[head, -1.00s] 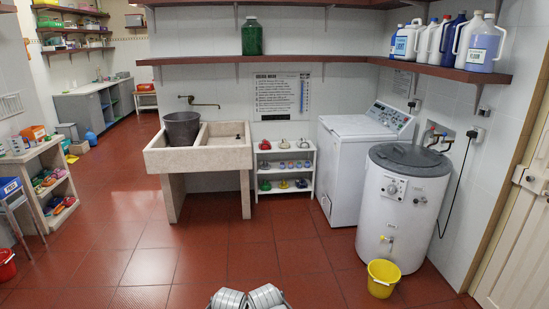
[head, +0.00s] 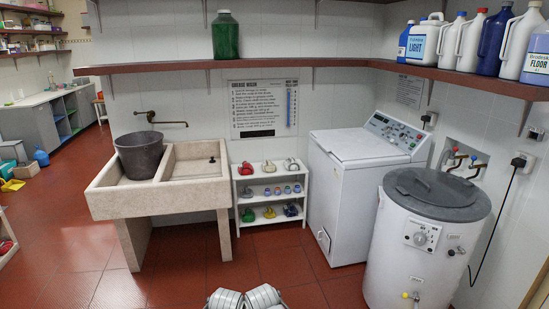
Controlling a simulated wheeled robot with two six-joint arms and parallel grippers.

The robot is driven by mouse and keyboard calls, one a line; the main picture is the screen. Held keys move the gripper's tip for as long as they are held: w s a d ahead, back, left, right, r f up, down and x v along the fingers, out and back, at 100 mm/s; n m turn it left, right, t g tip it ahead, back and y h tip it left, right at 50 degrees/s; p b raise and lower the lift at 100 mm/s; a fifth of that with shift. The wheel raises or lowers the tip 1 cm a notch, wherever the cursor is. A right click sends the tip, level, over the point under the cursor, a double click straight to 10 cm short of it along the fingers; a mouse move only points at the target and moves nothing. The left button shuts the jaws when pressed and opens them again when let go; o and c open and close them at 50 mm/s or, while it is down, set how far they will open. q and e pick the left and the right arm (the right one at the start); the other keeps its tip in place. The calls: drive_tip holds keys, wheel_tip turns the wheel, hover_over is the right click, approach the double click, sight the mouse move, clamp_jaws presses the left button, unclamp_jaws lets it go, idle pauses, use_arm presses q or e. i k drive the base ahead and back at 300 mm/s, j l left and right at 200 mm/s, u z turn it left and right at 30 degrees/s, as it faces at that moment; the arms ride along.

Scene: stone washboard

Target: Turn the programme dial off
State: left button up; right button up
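A white top-loading washing machine (head: 340,198) stands against the back wall, with a sloped control panel (head: 394,131) at its top rear. Small controls show on that panel, too small to read. To its right is a white drum-shaped appliance (head: 400,270) with a grey lid (head: 437,190). It has a round dial (head: 420,238) on its front, whose setting I cannot read. I cannot tell which control is the programme dial. Neither gripper shows; only grey parts of my own body are at the bottom edge.
A stone double sink (head: 190,193) with a dark bucket (head: 140,155) is at left. A small white shelf (head: 270,198) stands between sink and washing machine. Bottles (head: 470,40) line the upper right shelf (head: 460,75). The red tiled floor (head: 190,285) ahead is clear.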

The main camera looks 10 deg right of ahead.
sight(388, 129)
drive_tip(key=i+z, duration=0.25)
drive_tip(key=i, duration=0.35)
drive_tip(key=i+z, duration=0.2)
drive_tip(key=i, duration=0.45)
drive_tip(key=i+j+z, duration=0.25)
drive_tip(key=i, duration=0.35)
drive_tip(key=i+z, duration=0.45)
drive_tip(key=i, duration=0.95)
drive_tip(key=z, duration=0.2)
